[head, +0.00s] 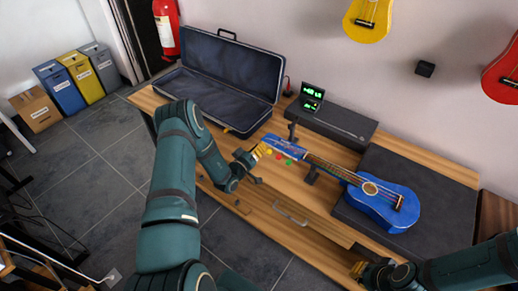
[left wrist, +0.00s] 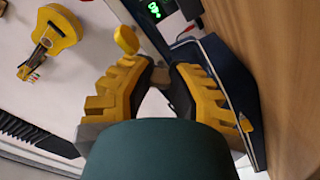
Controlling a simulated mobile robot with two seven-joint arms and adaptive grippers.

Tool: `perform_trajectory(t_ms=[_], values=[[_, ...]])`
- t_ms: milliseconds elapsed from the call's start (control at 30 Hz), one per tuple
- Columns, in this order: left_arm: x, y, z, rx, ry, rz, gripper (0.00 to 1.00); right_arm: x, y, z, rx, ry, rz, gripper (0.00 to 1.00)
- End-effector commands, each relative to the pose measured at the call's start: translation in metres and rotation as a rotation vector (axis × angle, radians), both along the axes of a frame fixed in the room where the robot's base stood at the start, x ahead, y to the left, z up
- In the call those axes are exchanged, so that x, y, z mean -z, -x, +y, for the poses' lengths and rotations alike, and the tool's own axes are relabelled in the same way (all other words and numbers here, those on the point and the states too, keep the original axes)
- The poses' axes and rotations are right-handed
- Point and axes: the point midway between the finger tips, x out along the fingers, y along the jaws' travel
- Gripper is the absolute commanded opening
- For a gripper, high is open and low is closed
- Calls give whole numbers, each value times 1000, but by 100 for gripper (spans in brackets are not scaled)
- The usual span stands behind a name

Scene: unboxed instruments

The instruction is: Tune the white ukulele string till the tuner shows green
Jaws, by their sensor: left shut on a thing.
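The blue ukulele (head: 383,207) lies with its body on a dark mat and its neck pointing left over a black support (head: 311,175). Its headstock (head: 284,146) has coloured tuning pegs, among them red and green ones. My left gripper (head: 259,152) is at the headstock's left end, shut on a small tuning peg; its fingertips (left wrist: 160,78) mostly hide the peg, so its colour is unclear. A yellow knob (left wrist: 126,40) shows just beyond the fingers. The tuner (head: 312,93) has green lit characters, too small to read. My right gripper (head: 360,269) is near the front edge, its jaws unclear.
An open dark case (head: 225,65) lies at the back left of the wooden bench (head: 345,157). A long black box (head: 338,124) sits behind the neck. Yellow and red ukuleles (head: 368,18) hang on the wall.

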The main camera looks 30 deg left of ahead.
Motion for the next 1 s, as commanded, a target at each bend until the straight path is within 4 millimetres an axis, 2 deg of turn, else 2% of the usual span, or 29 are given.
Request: perform_trajectory(t_ms=[500,533,600,1000], values=[[0,0,0,0,-17,-1,0,0,0,0,0,0,0,0],[0,0,0,0,-16,-1,29,0,0,0,0,0,0,0],[0,0,0,0,-16,-1,52,0,0,0,0,0,0,0],[0,5,0,0,-16,0,52,0,0,0,0,0,0,0]])
